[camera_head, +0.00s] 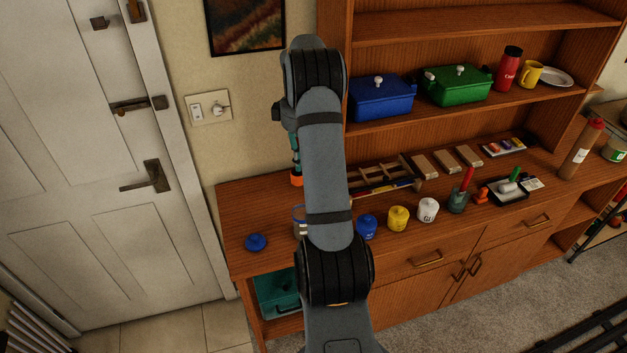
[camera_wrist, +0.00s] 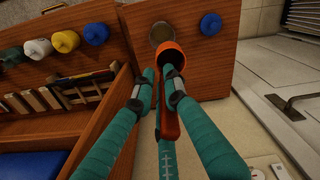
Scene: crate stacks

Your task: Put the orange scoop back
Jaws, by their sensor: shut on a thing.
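My gripper (camera_wrist: 160,92) is shut on the handle of the orange scoop (camera_wrist: 172,57). The scoop's cup points away from the wrist. In the head view the scoop (camera_head: 297,180) hangs below my gripper, above the left part of the cabinet top. An open round jar (camera_wrist: 160,34) lies beyond the scoop in the wrist view, and the cup overlaps its near edge there. In the head view the jar (camera_head: 298,220) is mostly hidden behind my arm. A loose blue lid (camera_head: 256,242) lies left of the jar; it also shows in the wrist view (camera_wrist: 210,24).
Blue (camera_head: 367,227), yellow (camera_head: 398,218) and white (camera_head: 428,210) closed jars stand in a row to the right. A wooden divided rack (camera_head: 378,178) is behind them. A shelf (camera_head: 400,122) with blue and green boxes overhangs the back.

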